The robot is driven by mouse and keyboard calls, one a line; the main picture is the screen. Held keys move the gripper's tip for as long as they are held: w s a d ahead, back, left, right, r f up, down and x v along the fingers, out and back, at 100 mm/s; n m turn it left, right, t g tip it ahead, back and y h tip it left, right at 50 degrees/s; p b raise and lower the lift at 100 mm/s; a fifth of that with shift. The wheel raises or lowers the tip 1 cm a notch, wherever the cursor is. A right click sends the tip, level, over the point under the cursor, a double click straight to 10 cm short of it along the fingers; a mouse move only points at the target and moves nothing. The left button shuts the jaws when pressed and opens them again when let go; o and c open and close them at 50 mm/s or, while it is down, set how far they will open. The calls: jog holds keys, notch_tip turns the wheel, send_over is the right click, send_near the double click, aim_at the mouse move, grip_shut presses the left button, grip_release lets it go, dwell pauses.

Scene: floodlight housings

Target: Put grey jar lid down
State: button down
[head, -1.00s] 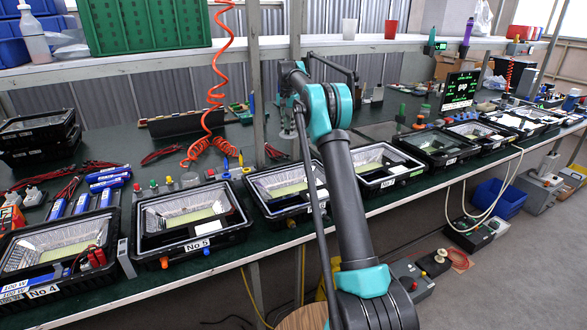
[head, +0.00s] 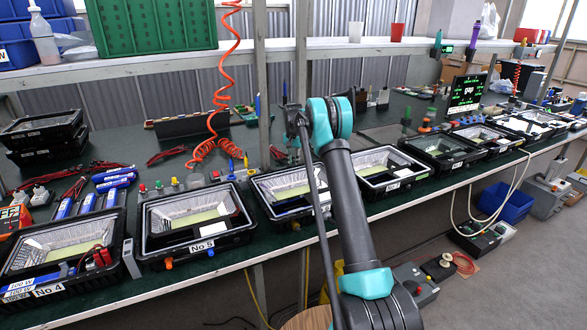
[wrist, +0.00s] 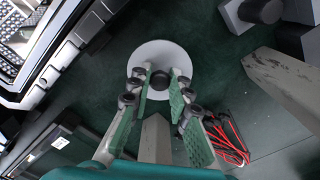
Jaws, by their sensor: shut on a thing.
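The grey jar lid (wrist: 160,49) is a pale round disc with a dark knob in the middle, at the upper centre of the wrist view. My gripper (wrist: 162,78) has its two green-padded fingers closed on either side of the knob, holding the lid. The dark green bench top (wrist: 215,60) shows behind the lid. I cannot tell whether the lid touches it. In the head view my arm hides the gripper and the lid.
Black floodlight housings (head: 195,222) line the bench's front edge. In the wrist view, a grey post (wrist: 285,82), red cables (wrist: 232,140) and dark blocks (wrist: 262,12) are near the lid. Bare bench surrounds the lid. A coiled orange hose (head: 222,90) hangs behind the housings.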

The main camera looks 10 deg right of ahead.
jog(key=shift+f, duration=0.7)
jog(key=c, duration=1.4)
grip_release()
jog(key=shift+f, duration=0.1)
